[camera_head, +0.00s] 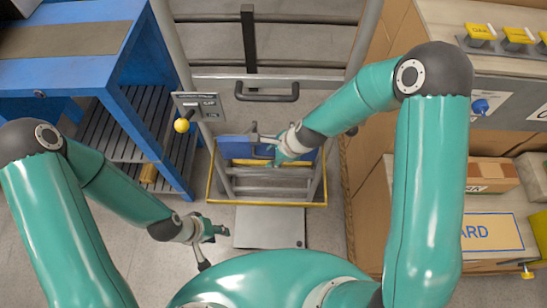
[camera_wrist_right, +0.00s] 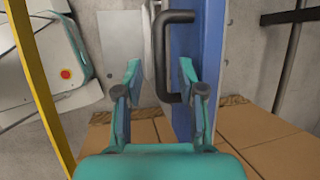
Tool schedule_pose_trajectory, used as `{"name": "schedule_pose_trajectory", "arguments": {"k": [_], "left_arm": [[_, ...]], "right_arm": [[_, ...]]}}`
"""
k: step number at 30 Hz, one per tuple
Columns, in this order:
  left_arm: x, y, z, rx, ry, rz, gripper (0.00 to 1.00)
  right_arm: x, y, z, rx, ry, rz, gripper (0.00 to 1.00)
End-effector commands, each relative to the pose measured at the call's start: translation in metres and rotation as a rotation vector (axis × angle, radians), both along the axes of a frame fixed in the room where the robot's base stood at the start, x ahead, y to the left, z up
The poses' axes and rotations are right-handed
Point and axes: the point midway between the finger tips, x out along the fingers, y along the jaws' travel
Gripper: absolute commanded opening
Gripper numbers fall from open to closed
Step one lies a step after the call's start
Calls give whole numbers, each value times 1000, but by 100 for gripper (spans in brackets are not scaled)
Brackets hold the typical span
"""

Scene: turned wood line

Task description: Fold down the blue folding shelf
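The blue folding shelf (camera_head: 236,148) is in the middle of the head view, inside a yellow-edged frame. In the right wrist view its blue panel (camera_wrist_right: 208,50) stands upright in the picture, with a black handle (camera_wrist_right: 161,55) on its left side. My right gripper (camera_head: 279,150) is at the shelf and covers part of it. In the right wrist view my right gripper (camera_wrist_right: 159,68) is open, with one finger on each side of the handle bar; I see no clear grip on it. My left gripper (camera_head: 216,230) is low and left of the shelf; its fingers are too small to judge.
A blue workbench (camera_head: 65,72) stands at the left, with a slatted lower shelf. A yellow knob (camera_head: 181,125) sits below a small panel. A dark handle (camera_head: 267,97) is behind the shelf. Cardboard boxes (camera_head: 492,175) are at the right. Grey floor is open at lower left.

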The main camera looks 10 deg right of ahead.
Motion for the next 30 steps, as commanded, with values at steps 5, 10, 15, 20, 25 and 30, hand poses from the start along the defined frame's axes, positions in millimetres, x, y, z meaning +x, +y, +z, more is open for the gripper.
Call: {"name": "schedule_pose_trajectory", "arguments": {"k": [5,10,15,20,25,30], "left_arm": [[0,0,-2,0,0,0,40],[0,0,-2,0,0,0,40],[0,0,-2,0,0,0,40],[0,0,-2,0,0,0,40],[0,0,-2,0,0,0,40],[0,0,-3,0,0,0,40]], "right_arm": [[2,2,-5,0,0,1,39],[2,2,-4,0,-1,0,39],[2,2,-4,0,-1,0,16],[1,1,-4,0,-1,-1,0],[1,1,-4,0,-1,-1,0],[1,1,-5,0,-2,-2,0]]}}
